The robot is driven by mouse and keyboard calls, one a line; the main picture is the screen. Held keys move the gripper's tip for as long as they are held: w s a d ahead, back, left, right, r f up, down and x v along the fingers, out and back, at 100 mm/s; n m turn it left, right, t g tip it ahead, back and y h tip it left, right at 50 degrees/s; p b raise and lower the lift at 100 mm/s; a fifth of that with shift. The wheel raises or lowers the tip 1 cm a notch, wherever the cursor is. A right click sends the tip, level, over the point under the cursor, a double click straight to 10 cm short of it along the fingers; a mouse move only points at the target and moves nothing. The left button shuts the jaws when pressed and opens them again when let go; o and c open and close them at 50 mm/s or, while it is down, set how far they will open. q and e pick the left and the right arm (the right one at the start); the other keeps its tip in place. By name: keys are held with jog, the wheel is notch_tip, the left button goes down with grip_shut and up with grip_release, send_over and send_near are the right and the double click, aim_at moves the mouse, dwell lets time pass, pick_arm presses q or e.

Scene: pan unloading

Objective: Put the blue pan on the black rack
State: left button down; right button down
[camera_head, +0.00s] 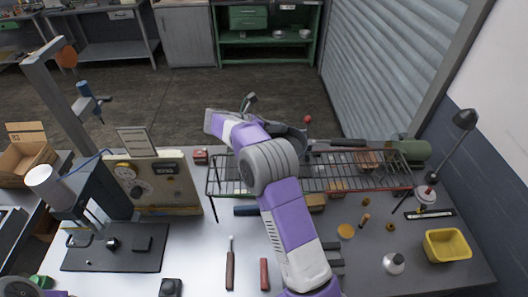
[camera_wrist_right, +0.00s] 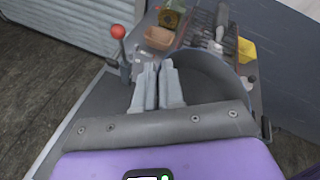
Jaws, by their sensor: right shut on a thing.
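The pan shows in the right wrist view (camera_wrist_right: 205,82) with a dark inside and a bluish rim. In the head view only part of the pan (camera_head: 297,140) shows beyond my right wrist. My right gripper (camera_wrist_right: 160,92) is shut on the pan's near rim; my arm hides its fingers in the head view. The black wire rack (camera_head: 330,184) stands along the back of the table. The pan is at the rack's back edge, with a dark handle (camera_head: 340,143) pointing right. I cannot tell whether the pan touches the rack. My left gripper is out of view.
A red-knobbed lever (camera_wrist_right: 118,34) stands close to the gripper. A green cylinder (camera_head: 411,150), a desk lamp (camera_head: 464,120) and a yellow bin (camera_head: 447,244) are to the right. A machine (camera_head: 155,183) stands left of the rack. Tools and small parts lie in front.

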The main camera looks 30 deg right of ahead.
jog(key=shift+s+d+f, duration=0.1)
jog(key=shift+s+f, duration=0.05)
jog(key=shift+f, duration=0.4)
jog(key=shift+s+f, duration=0.15)
jog(key=shift+f, duration=0.35)
notch_tip(320, 180, down, 5)
jog(key=shift+w+f, duration=0.1)
jog(key=shift+f, duration=0.1)
jog(key=c, duration=1.3)
grip_release()
jog(key=shift+o, duration=0.2)
jog(key=v, duration=0.7)
jog(key=shift+w+a+r, duration=0.1)
jog(key=shift+a+r, duration=0.05)
jog(key=shift+a, duration=0.15)
